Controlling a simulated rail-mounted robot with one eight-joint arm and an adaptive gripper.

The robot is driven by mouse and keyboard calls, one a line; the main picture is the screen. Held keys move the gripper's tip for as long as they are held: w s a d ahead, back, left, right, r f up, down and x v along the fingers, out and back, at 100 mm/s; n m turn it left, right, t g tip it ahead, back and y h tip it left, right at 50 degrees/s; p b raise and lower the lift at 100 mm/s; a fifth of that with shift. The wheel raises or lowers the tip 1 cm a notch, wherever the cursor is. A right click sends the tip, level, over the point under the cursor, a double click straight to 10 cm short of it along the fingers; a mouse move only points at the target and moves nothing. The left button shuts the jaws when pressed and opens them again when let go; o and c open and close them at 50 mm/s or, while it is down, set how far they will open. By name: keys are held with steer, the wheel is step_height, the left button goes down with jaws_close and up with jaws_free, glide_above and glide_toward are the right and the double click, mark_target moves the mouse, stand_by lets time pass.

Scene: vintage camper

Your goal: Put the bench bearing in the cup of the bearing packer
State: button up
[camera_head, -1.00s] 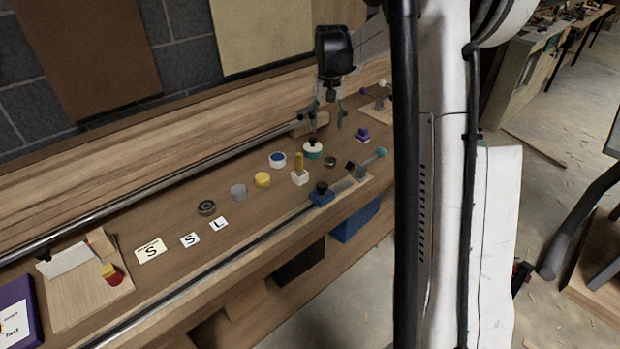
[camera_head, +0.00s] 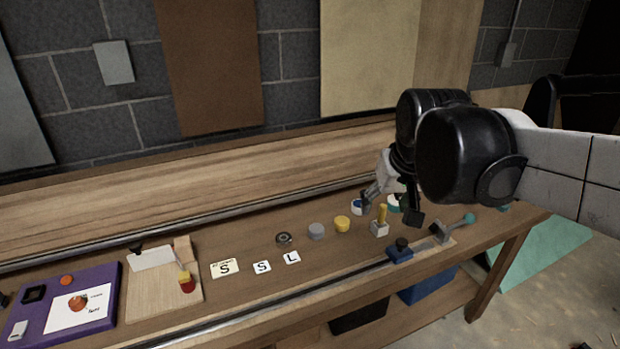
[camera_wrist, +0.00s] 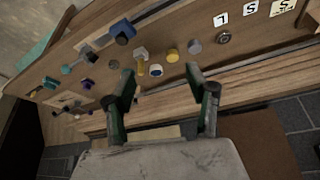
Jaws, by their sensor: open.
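A dark ring-shaped bearing (camera_head: 284,238) lies flat on the workbench, left of a grey round piece (camera_head: 316,231). It also shows in the wrist view (camera_wrist: 224,38), off to the right, beyond my fingers. My gripper (camera_head: 391,207) is open and empty, above the right part of the bench. In the wrist view its two fingers (camera_wrist: 160,80) stand wide apart with nothing between them in their grip. I cannot tell for sure which bench item is the bearing packer. A white block with a yellow post (camera_head: 379,229) and a blue-based lever tool (camera_head: 400,252) stand near my gripper.
A yellow round piece (camera_head: 342,223) and a blue-and-white tub (camera_head: 357,207) stand near the grey piece. A wooden board (camera_head: 150,290) and purple mat (camera_head: 105,328) are at left. A rail (camera_head: 250,325) edges the bench front.

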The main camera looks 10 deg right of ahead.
steer(key=s+a+f+n+t, duration=0.1)
steer(key=s+a+f+t, duration=0.1)
steer(key=s+a, duration=0.3)
steer(key=s+f, duration=0.1)
steer(key=s, duration=0.3)
steer(key=shift+s+f, duration=0.4)
steer(key=shift+o, duration=0.3)
steer(key=shift+s+a+f+y, duration=0.25)
steer(key=shift+s+y, duration=0.05)
